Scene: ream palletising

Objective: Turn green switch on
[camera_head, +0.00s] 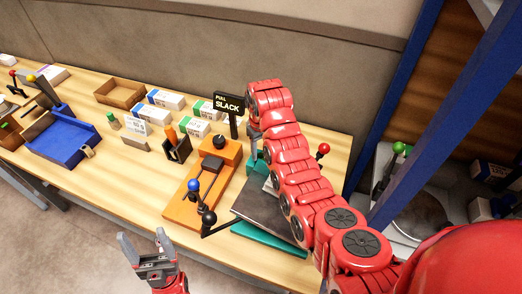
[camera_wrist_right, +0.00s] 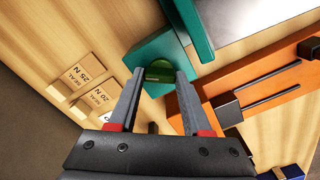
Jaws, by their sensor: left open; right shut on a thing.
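A teal-green device (camera_head: 264,240) with a grey plate stands at the table's right part, partly hidden behind my right arm. Its teal block (camera_wrist_right: 158,50) carries a round dark green knob (camera_wrist_right: 159,72), seen between the fingertips in the right wrist view. My right gripper (camera_wrist_right: 159,76) is shut on this green knob, with a finger on each side. In the head view the arm mostly hides the right gripper (camera_head: 260,155) and the knob. My left gripper (camera_head: 142,238) is open and empty in front of the table. I cannot tell the knob's on or off setting.
An orange device (camera_head: 180,210) with blue and black ball levers stands left of the teal one. A red ball lever (camera_head: 323,150) is right of my arm. A "PULL SLACK" sign (camera_head: 228,104), boxes and a blue tray (camera_head: 62,140) are further left. A green-ball lever (camera_head: 398,148) stands far right.

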